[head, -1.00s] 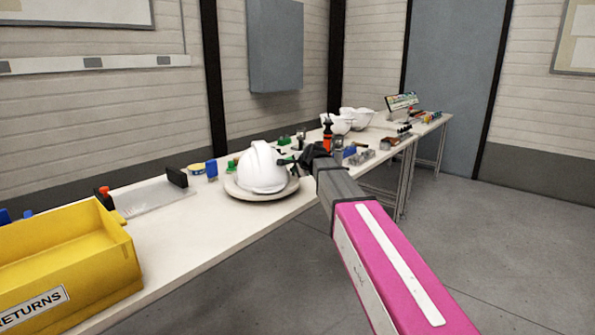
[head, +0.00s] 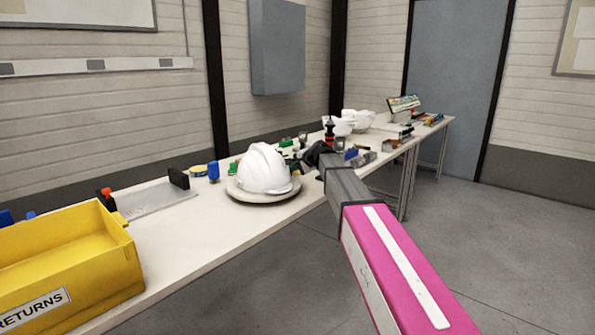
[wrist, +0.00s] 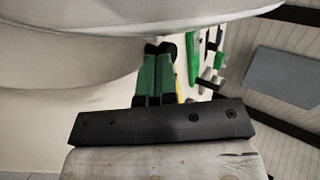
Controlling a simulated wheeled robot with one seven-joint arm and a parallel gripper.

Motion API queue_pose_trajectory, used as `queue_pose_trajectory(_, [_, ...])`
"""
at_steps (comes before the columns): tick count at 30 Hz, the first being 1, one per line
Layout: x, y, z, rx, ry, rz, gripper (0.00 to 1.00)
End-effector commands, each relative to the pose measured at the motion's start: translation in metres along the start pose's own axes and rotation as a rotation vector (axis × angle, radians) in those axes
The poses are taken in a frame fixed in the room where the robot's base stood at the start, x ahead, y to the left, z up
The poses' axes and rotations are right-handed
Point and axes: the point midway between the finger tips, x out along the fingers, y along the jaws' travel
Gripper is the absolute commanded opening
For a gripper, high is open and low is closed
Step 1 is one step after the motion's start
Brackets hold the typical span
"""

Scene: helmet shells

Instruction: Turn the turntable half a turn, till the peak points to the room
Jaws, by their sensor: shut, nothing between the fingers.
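A white helmet shell (head: 263,168) sits on a round, pale turntable (head: 262,198) on the long bench. Ridges run over its crown; I cannot clearly tell where its peak points. My gripper (head: 294,163) is at the right side of the helmet in the head view, low beside the shell, its tips small and partly hidden. In the wrist view, my gripper's green fingers (wrist: 160,48) are together and empty. A large pale curved edge (wrist: 200,15) crosses close above the fingertips, and another pale round surface lies at left. Whether the fingers touch them I cannot tell.
More white shells (head: 358,120), a dark-and-orange bottle (head: 329,132) and small parts stand further right. The floor at right is clear.

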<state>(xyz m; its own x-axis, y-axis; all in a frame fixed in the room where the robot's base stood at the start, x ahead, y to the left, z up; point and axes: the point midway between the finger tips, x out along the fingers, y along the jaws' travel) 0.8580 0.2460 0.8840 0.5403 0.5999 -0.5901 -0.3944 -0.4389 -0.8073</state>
Motion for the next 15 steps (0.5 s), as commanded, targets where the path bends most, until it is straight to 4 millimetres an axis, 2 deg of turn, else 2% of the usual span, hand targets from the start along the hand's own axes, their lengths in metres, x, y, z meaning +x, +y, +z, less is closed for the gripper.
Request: queue_pose_trajectory(15, [0.021,-0.015,-0.009,-0.106,-0.148,0.000,0.00])
